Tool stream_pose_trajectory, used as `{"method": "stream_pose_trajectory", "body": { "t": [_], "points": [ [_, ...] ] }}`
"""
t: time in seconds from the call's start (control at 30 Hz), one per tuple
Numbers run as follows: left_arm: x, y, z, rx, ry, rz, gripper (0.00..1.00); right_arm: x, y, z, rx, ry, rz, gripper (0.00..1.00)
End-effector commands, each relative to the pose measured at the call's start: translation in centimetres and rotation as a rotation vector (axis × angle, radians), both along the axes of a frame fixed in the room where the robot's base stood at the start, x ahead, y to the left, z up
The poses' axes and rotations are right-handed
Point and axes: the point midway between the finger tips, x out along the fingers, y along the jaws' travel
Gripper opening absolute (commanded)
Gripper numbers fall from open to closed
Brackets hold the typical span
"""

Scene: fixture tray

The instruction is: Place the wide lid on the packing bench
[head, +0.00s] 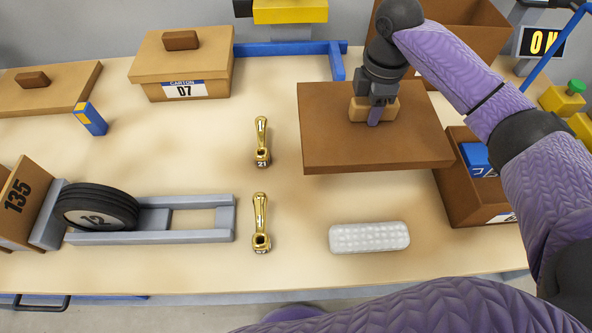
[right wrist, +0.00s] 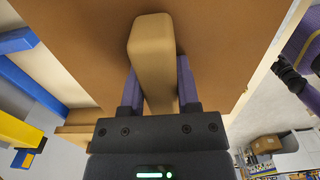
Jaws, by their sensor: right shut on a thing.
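The wide lid (head: 370,150) is a flat brown panel with a lighter block handle, in the right half of the head view over the packing bench (head: 290,270). My right gripper (head: 374,108) is shut on its handle from above. In the right wrist view the fingers (right wrist: 158,88) lie on either side of the tan handle (right wrist: 153,50), and the lid's brown top (right wrist: 90,35) fills much of the view. The lid hides the bench beneath it, so its height above the top is hard to tell. My left gripper is not in view.
Carton 07 (head: 190,85) and another lid (head: 60,75) are at the back left. An open brown box (head: 462,200) with a blue item stands beside the lid's right edge. Golden handles (head: 261,140) stand left of it. A white bumpy block (head: 369,237) lies in front.

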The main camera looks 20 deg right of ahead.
Motion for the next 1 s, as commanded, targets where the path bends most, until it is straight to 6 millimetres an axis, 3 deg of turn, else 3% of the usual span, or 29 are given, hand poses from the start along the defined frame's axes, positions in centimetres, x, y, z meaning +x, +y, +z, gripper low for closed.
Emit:
{"method": "stream_pose_trajectory", "body": {
  "t": [0.03, 0.17, 0.37, 0.6, 0.93, 0.97, 1.0],
  "points": [
    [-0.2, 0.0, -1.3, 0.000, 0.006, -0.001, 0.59, 0.0, -0.1, -1.4, 0.000, 0.003, -0.010, 0.00],
    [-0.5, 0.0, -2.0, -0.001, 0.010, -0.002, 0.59, 0.0, -0.1, -2.5, 0.000, 0.003, -0.022, 0.00],
    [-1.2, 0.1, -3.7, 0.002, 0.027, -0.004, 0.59, -0.1, -0.1, -6.9, -0.001, 0.005, -0.022, 0.00],
    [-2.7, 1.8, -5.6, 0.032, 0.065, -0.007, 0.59, -0.1, -0.1, -11.6, -0.001, 0.004, -0.020, 0.00],
    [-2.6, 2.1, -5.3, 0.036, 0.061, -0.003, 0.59, 0.0, -0.1, -11.6, -0.002, 0.001, -0.020, 0.00],
    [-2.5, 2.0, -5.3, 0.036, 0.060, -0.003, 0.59, 0.0, -0.1, -11.6, -0.002, 0.000, -0.020, 0.45],
    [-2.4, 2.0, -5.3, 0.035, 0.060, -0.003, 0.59, 0.0, -0.1, -11.6, -0.002, 0.000, -0.020, 0.53]
  ]
}}
